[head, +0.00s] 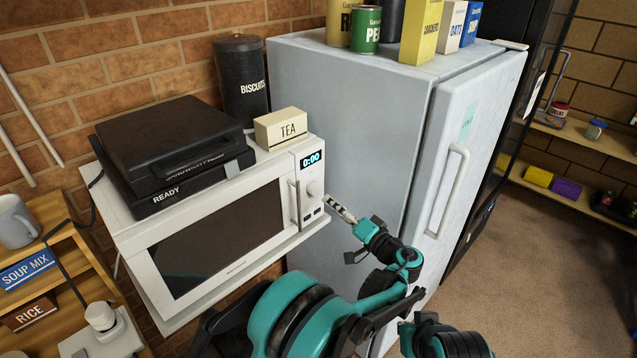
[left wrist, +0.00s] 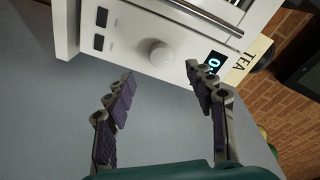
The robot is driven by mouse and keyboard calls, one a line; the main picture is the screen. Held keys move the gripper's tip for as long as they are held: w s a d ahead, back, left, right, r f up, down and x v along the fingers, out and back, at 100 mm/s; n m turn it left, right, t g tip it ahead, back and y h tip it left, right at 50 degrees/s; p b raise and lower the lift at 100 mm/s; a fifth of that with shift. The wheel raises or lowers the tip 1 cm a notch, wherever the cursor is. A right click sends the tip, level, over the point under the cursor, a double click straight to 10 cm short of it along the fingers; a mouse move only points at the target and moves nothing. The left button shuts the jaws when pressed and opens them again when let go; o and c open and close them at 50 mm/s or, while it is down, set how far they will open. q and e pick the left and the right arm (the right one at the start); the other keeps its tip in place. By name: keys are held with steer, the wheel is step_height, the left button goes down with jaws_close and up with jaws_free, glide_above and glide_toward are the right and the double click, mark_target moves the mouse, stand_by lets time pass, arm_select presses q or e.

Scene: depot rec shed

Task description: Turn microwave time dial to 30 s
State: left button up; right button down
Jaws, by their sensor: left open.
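The white microwave (head: 220,240) stands beside the fridge, its door shut. Its display (head: 312,159) reads 0:00. The round white time dial (head: 314,188) is below the display on the control panel, and buttons sit under it. The dial also shows in the left wrist view (left wrist: 161,54). My left gripper (head: 333,203) is in front of the panel, just to the right of the dial in the head view. In the left wrist view its fingers (left wrist: 160,76) are spread and empty, with the dial beyond the gap between their tips. No contact shows. My right gripper's fingers are not seen.
The fridge (head: 345,110) stands close to the microwave's right side. A BISCUITS canister (head: 241,75) is behind. A wooden shelf (head: 80,255) is at the left.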

mark_target(316, 191)
arm_select(q)
steer(key=shift+p+x, duration=0.4)
steer(key=shift+x, duration=3.35)
steer(key=shift+r, duration=0.1)
steer(key=shift+c, duration=0.4)
steer(key=c, duration=1.1)
